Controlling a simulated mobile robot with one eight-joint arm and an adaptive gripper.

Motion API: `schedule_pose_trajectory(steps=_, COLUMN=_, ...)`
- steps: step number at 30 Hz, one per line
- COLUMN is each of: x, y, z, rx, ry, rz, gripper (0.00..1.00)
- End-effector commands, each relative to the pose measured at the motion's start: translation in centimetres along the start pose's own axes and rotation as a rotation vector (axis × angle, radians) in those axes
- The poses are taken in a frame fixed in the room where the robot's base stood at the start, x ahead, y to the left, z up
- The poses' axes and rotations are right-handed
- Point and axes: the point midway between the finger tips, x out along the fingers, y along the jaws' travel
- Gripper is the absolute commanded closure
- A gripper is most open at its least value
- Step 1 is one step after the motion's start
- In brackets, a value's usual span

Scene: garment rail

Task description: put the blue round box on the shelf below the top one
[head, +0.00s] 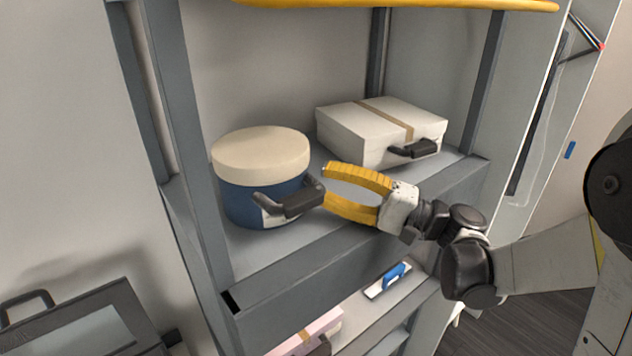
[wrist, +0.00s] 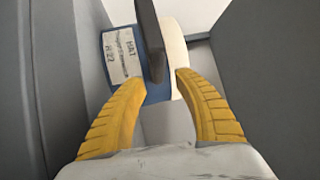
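The blue round box (head: 240,203) with a cream lid (head: 262,153) stands upright on a grey shelf, at its left side. Its dark handle (head: 290,204) sticks out at the front towards my gripper. My gripper (head: 326,188) is open, its yellow fingers just right of the handle. In the wrist view the handle (wrist: 152,38) lies ahead of the open gripper (wrist: 161,80), roughly in line with the gap between the fingertips. The blue side with a white label (wrist: 122,56) shows behind it. I see no contact between fingers and handle.
A white box (head: 350,135) with a tan strap and dark handle stands on the same shelf, behind and to the right. Grey posts (head: 195,150) frame the shelf. A yellow bar (head: 400,4) runs above.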

Motion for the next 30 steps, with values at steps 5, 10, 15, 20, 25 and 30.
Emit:
schedule_pose_trajectory(steps=5, x=-3.3, y=0.2, z=-0.1, rx=-0.002, ry=0.004, rz=0.0, gripper=0.62)
schedule_pose_trajectory(steps=10, x=-4.8, y=0.1, z=-0.1, rx=0.0, ry=0.002, rz=0.0, gripper=0.62)
schedule_pose_trajectory(steps=15, x=-5.0, y=0.0, z=0.0, rx=0.0, ry=0.0, rz=0.0, gripper=0.62)
schedule_pose_trajectory(steps=20, x=-5.0, y=0.0, z=0.0, rx=0.0, ry=0.0, rz=0.0, gripper=0.62)
schedule_pose_trajectory(steps=25, x=-5.0, y=0.0, z=0.0, rx=0.0, ry=0.0, rz=0.0, gripper=0.62)
schedule_pose_trajectory(steps=30, x=-5.0, y=0.0, z=0.0, rx=0.0, ry=0.0, rz=0.0, gripper=0.62)
